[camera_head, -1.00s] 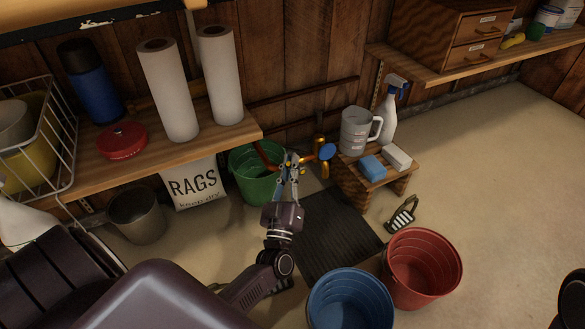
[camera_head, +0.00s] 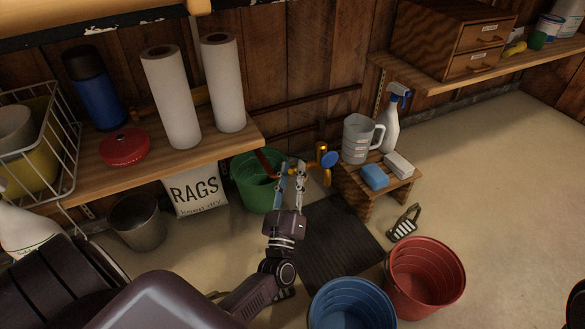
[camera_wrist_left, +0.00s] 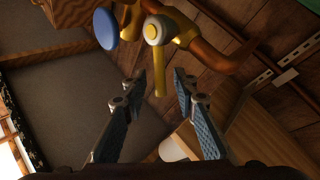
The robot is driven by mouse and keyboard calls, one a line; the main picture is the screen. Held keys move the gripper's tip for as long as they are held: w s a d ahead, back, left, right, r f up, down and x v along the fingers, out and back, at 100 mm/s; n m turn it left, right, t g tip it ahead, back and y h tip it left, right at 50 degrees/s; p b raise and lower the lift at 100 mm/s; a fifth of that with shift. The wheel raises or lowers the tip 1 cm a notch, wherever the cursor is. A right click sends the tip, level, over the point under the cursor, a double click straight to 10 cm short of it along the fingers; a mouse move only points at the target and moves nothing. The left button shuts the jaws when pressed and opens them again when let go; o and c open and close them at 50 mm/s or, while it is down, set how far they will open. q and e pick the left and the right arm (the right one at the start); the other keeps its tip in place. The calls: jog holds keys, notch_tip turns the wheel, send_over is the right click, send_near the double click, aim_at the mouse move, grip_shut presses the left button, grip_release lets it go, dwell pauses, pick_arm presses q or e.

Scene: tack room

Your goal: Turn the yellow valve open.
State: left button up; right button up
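The yellow valve (camera_wrist_left: 157,32) shows in the left wrist view as a round hub with a pale ring and a straight yellow lever pointing down the picture. It sits on a copper-coloured pipe (camera_wrist_left: 212,57). A blue round knob (camera_wrist_left: 106,28) is beside it, also seen in the head view (camera_head: 329,159). My left gripper (camera_head: 292,167) is open in front of the valve. In the wrist view its fingertips (camera_wrist_left: 159,84) stand on either side of the lever's end, with gaps visible. In the head view the fingers largely hide the valve.
A green bucket (camera_head: 250,184) stands behind and left of my left gripper. A small wooden stool (camera_head: 350,184) with a jug, spray bottle and sponge is at right. A shelf (camera_head: 225,139) is at upper left. Blue (camera_head: 350,303) and red (camera_head: 424,278) buckets stand in front.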

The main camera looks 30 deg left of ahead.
pick_arm(q)
notch_tip(320, 180, up, 10)
jog(key=shift+f, duration=0.1)
dwell(0.4)
